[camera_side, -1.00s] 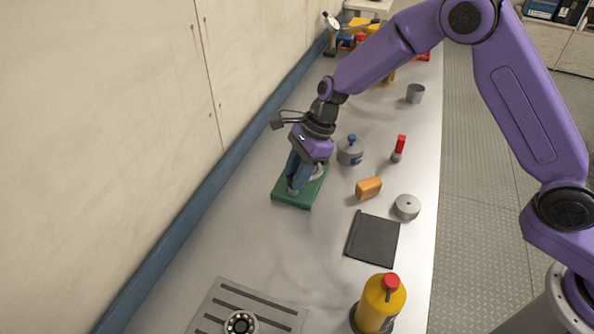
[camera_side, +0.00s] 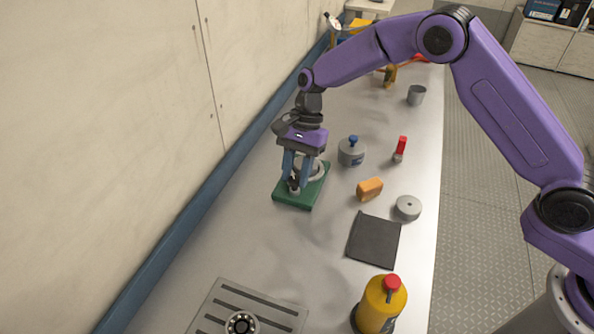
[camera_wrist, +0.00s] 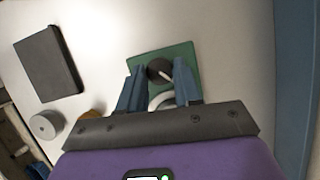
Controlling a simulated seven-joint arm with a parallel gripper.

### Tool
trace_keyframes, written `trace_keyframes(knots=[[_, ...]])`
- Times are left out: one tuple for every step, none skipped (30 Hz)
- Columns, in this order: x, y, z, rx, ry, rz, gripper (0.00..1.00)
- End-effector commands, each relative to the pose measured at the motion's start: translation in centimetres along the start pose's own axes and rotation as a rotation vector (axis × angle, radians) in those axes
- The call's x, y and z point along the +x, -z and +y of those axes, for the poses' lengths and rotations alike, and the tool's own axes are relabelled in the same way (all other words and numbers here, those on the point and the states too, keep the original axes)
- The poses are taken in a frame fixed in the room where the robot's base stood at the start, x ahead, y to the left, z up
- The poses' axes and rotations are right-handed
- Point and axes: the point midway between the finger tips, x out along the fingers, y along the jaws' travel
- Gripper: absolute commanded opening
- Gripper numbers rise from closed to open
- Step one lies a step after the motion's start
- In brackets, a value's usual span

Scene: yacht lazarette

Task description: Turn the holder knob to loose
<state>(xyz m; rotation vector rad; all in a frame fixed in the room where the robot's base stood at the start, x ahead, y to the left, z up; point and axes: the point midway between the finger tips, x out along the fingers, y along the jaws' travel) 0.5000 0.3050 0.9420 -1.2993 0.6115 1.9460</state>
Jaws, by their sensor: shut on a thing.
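The holder is a green base plate (camera_side: 311,192) on the bench with a pale grey ring-shaped part (camera_side: 317,170) on it. Its dark round knob (camera_wrist: 157,69) carries a white pointer line and also shows in the wrist view between my fingertips. My gripper (camera_side: 294,184) points down at the front part of the plate, with its blue fingers (camera_wrist: 160,72) on either side of the knob, shut on it. The fingers hide much of the knob in the side view. I cannot read any loose or tight marking.
Right of the holder are a grey canister with a blue top (camera_side: 351,152), an orange block (camera_side: 369,189), a red-topped item (camera_side: 400,149) and a grey disc (camera_side: 407,208). A black pad (camera_side: 373,240) and yellow bottle (camera_side: 380,304) are nearer. The wall runs close on the left.

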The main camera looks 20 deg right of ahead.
Motion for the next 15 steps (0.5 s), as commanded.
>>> trace_keyframes(knots=[[-0.07, 0.14, -0.11, -0.04, -0.015, 0.001, 0.03], [-0.07, 0.13, -0.11, -0.067, -0.027, 0.001, 0.03], [-0.04, 0.12, -0.15, -0.102, -0.041, 0.001, 0.03], [-0.04, 0.12, -0.17, -0.128, -0.053, 0.001, 0.03], [-0.06, 0.11, -0.2, -0.156, -0.063, 0.002, 0.03], [-0.06, 0.1, -0.25, -0.19, -0.077, 0.001, 0.03], [-0.03, 0.09, -0.25, -0.216, -0.089, 0.001, 0.03], [-0.04, 0.09, -0.29, -0.243, -0.1, 0.002, 0.03], [-0.05, 0.07, -0.3, -0.278, -0.115, 0.001, 0.03], [-0.05, 0.06, -0.37, -0.304, -0.124, 0.002, 0.03], [-0.02, 0.06, -0.35, -0.331, -0.137, 0.001, 0.03], [-0.04, 0.07, -0.4, -0.366, -0.15, 0.002, 0.03], [-0.04, 0.05, -0.41, -0.391, -0.161, 0.001, 0.03], [-0.05, 0.04, -0.46, -0.417, -0.171, 0.002, 0.03], [-0.02, 0.05, -0.45, -0.45, -0.187, 0.002, 0.03]])
